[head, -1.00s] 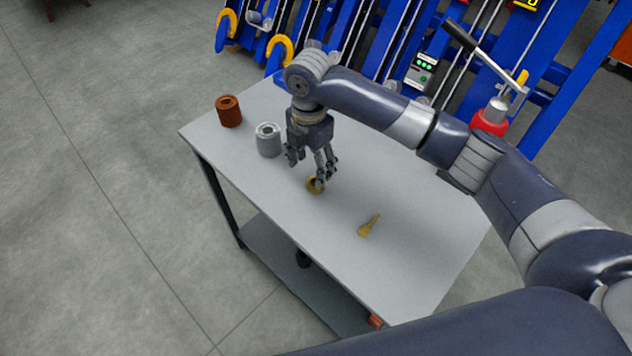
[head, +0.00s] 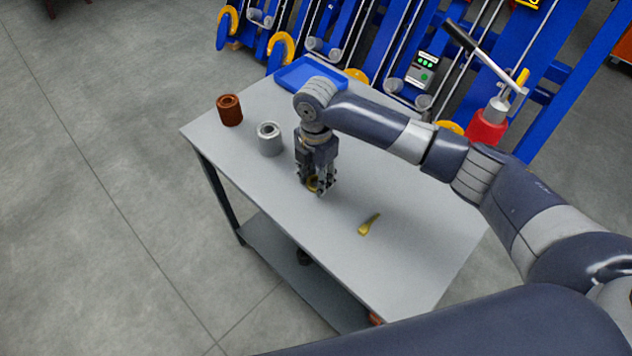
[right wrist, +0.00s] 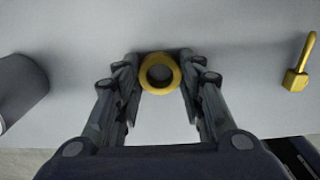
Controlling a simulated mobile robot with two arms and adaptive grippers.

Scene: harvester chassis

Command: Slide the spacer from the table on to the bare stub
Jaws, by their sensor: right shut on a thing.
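The spacer seems to be the yellow ring (head: 312,184) at the table's near left side; it shows more clearly in the right wrist view (right wrist: 160,73). My right gripper (head: 316,188) points down at the tabletop, shut on this ring with a finger on each side, as the right wrist view (right wrist: 160,85) shows. The ring is at or just above the table (head: 400,262). I cannot single out the bare stub among the parts of the blue chassis (head: 385,45) behind the table. My left gripper is not in view.
A grey hollow cylinder (head: 270,139) and a brown one (head: 229,110) stand left of the gripper. A yellow pin (head: 369,224) lies to its right. A blue tray (head: 293,76) is at the back. A red jack-like thing with a lever (head: 487,127) stands behind. The table's right part is clear.

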